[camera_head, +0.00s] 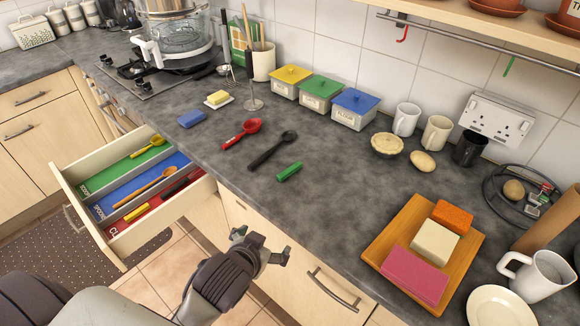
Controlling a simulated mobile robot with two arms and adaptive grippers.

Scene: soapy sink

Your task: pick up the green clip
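The green clip (289,172) is a small green block-like piece lying on the grey worktop (330,205), near the front edge, just right of the black spoon (272,149). My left gripper (263,243) is in front of the worktop edge, nearer to me than the clip. Its two fingers are spread apart with nothing between them. It is apart from the clip. My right gripper is not in view.
An open drawer (86,213) with coloured compartments juts out at the left. A red spoon (241,132) and blue block (192,119) lie left of the clip. A wooden board (378,247) with several blocks is at the right.

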